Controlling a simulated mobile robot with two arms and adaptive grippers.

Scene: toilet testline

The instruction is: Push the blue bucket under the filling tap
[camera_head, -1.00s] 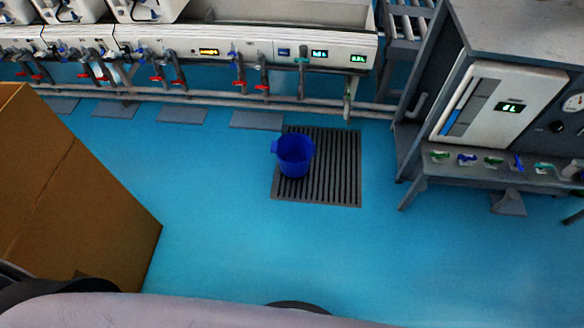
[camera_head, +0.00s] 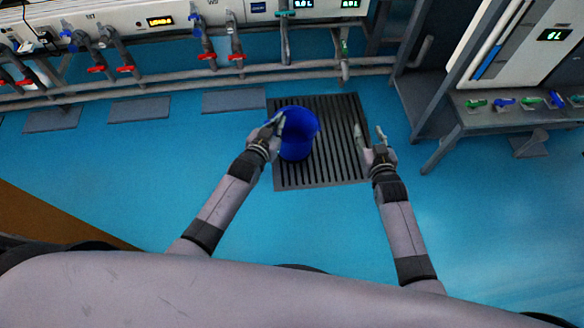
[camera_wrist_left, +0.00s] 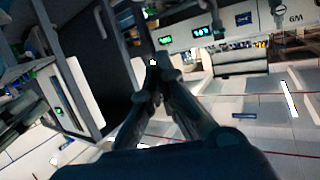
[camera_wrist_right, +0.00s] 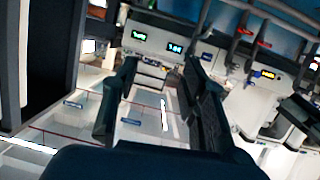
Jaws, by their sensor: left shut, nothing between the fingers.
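The blue bucket (camera_head: 302,145) stands upright on the left half of a dark slatted floor grate (camera_head: 345,165). My left gripper (camera_head: 277,121) is shut and overlaps the bucket's left rim in the head view; I cannot tell whether it touches. Its fingertips meet in the left wrist view (camera_wrist_left: 155,68). My right gripper (camera_head: 368,133) is open and empty, right of the bucket with a gap between them; its fingers stand apart in the right wrist view (camera_wrist_right: 160,75). Behind the grate, a teal-handled tap (camera_head: 285,40) and a green-handled tap (camera_head: 345,62) hang from the test line; which one fills is unclear.
Pipes (camera_head: 180,84) run low along the line behind the grate. Other taps have red handles (camera_head: 205,58). A grey bench (camera_head: 470,125) stands at right, a brown box (camera_head: 50,225) at lower left. Blue floor is clear in front of the grate.

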